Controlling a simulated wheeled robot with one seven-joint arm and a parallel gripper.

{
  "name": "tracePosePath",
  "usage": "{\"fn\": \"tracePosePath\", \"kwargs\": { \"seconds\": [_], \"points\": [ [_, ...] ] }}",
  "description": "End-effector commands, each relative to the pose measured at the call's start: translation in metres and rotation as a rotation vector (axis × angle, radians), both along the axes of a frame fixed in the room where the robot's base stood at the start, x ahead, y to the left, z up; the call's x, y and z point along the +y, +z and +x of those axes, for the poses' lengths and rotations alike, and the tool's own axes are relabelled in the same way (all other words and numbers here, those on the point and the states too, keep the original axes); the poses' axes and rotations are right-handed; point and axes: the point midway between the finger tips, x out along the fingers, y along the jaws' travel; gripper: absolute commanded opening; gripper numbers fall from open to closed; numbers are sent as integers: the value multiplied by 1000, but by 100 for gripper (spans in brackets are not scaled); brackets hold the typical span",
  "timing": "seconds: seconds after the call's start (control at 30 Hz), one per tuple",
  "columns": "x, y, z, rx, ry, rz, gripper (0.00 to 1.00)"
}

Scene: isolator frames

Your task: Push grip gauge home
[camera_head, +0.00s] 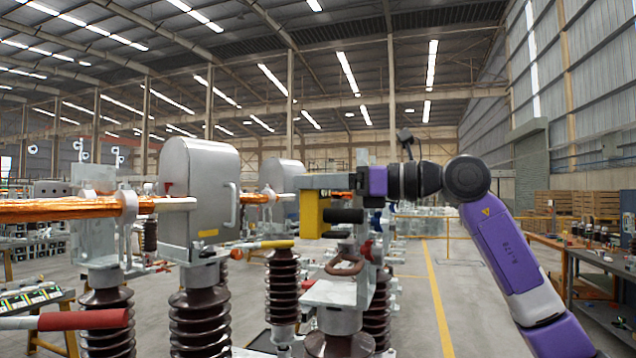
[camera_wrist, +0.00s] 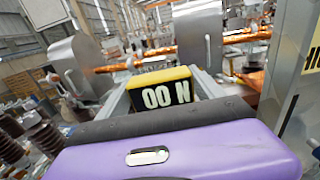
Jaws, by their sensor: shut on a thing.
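The grip gauge is a yellow and black block (camera_head: 312,214) with a display (camera_wrist: 166,95) that reads "00 N" in the wrist view. My gripper (camera_head: 318,184) comes in from the right, its purple hand level. Its grey fingers are shut on the gauge, one on each side in the wrist view (camera_wrist: 165,78). A rounded metal housing (camera_head: 200,185) on a brown insulator stands to the left of the gauge, with a gap between them in the head view. The far side of the gauge, and whether it touches any contact there, is hidden.
A copper-coloured bar (camera_head: 60,211) runs in from the left. A second metal housing (camera_head: 281,190) stands behind. Brown ribbed insulators (camera_head: 283,285) rise below the gauge. A red-ended rod (camera_head: 84,320) crosses the lower left. Open floor lies to the right, before a workbench (camera_head: 600,285).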

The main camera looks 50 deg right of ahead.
Motion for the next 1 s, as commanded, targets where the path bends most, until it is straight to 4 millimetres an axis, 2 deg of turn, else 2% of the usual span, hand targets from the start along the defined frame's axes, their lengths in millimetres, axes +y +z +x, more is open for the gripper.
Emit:
{"fn": "tracePosePath", "kwargs": {
  "seconds": [1.0],
  "points": [
    [-22, 3, 7, -7, -2, -1, 4]
  ]
}}
